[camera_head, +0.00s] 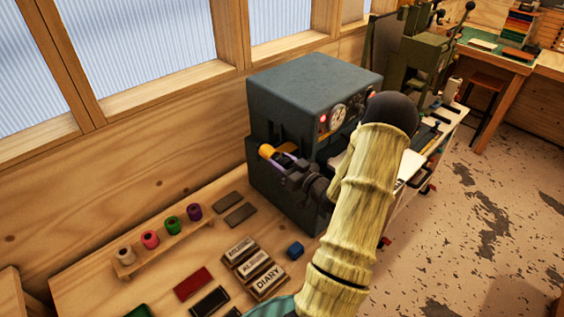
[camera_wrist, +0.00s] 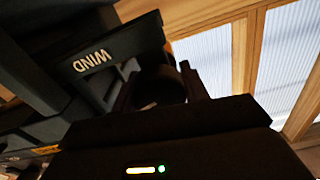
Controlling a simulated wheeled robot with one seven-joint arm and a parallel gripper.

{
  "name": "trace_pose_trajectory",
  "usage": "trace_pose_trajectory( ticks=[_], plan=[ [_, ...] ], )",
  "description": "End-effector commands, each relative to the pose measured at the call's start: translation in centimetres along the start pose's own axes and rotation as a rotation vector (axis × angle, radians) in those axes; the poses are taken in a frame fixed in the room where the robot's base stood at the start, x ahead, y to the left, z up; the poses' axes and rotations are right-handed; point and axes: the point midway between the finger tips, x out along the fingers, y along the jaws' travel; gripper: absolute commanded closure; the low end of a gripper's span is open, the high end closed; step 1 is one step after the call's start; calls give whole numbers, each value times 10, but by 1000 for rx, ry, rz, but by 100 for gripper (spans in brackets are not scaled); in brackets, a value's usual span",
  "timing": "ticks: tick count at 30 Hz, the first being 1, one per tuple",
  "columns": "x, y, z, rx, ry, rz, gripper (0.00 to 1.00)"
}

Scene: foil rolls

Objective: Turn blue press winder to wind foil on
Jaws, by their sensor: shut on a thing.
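The blue press (camera_head: 305,85) is a blue-grey box on the wooden bench, with a lit red lamp and dials on its front. My gripper (camera_head: 292,172) is at the press's left side, with my arm reaching across its front. In the wrist view, my gripper (camera_wrist: 160,92) has its fingers on either side of a dark round part, the winder (camera_wrist: 159,80), and is shut on it. The raised word WIND (camera_wrist: 94,61) shows upside down beside it. A gold foil roll (camera_head: 266,151) sticks out at the press's left, near the gripper. The winder is mostly hidden in the head view.
A wooden rack (camera_head: 165,250) with several coloured rolls stands left on the bench. A green machine (camera_head: 425,65) stands behind right. The wooden wall is close behind.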

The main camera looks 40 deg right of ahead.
Motion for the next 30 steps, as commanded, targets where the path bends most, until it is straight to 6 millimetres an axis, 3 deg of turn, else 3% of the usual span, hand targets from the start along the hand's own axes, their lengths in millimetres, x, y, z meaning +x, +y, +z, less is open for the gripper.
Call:
trace_pose_trajectory(
  ticks=[8,30],
  plan=[
    [0,1,0,147,-1,0,78],
    [-1,3,1,766,-3,2,78]
  ],
)
